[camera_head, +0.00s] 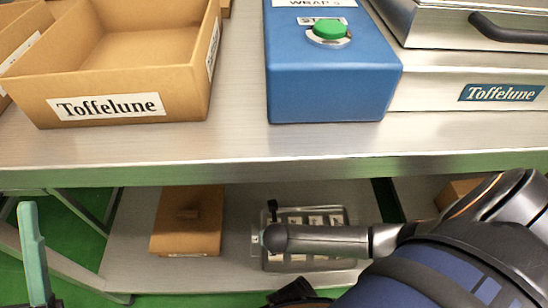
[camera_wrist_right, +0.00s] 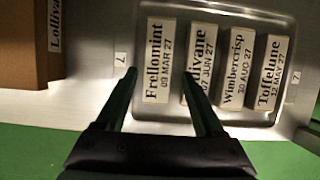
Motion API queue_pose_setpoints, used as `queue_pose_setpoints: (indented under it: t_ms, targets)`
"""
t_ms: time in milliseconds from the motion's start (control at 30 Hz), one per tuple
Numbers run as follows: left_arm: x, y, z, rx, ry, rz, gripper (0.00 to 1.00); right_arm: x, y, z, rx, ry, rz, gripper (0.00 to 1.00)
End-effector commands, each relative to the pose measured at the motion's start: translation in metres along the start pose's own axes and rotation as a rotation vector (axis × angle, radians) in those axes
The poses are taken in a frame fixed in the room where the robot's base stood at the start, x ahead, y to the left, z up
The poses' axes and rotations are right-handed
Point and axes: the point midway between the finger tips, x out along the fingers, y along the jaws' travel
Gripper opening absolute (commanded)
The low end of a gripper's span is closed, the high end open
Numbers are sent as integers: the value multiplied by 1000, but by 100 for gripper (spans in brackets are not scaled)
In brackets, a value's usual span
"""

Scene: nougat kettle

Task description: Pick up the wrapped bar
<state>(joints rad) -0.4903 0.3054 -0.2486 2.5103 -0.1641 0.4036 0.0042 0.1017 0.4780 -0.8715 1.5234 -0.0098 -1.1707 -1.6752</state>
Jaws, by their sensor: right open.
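A metal tray (camera_wrist_right: 228,110) on the lower shelf holds several wrapped bars in a row, labelled Frellomint (camera_wrist_right: 158,62), a partly covered "…livane" (camera_wrist_right: 207,55), Wimbercrisp (camera_wrist_right: 237,68) and Toffelune (camera_wrist_right: 270,72). In the head view the tray (camera_head: 353,212) is partly behind my right arm. My right gripper (camera_wrist_right: 160,73) is open. In the wrist view its left finger is left of the Frellomint bar and its right finger overlaps the "…livane" bar; I cannot tell the height. A green finger of my left gripper (camera_head: 34,250) shows at the lower left, its opening unclear.
The upper counter (camera_head: 230,150) overhangs the lower shelf (camera_head: 125,240). On it stand a Toffelune box (camera_head: 130,85), a blue unit (camera_head: 325,85) with a green button (camera_head: 329,29), and a metal machine (camera_head: 430,70). A brown box (camera_head: 190,225) sits left of the tray.

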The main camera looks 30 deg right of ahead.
Motion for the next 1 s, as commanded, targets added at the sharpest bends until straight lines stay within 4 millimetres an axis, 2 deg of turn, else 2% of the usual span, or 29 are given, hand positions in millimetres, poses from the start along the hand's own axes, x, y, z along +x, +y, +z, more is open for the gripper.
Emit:
queue_pose_setpoints:
  t_ms: [33,367,700,967,1000]
  targets:
    - [-6,4,6,2,-4,8,50,10,0,-1,1,0,-1,70]
    - [-15,11,16,16,-9,24,50,27,1,-3,3,0,2,70]
    - [-38,25,43,38,-33,34,50,68,2,-8,3,-1,2,70]
    - [-36,25,42,37,-32,27,50,67,2,-6,2,0,2,70]
    - [-36,25,42,36,-32,27,50,67,2,-6,2,0,3,66]
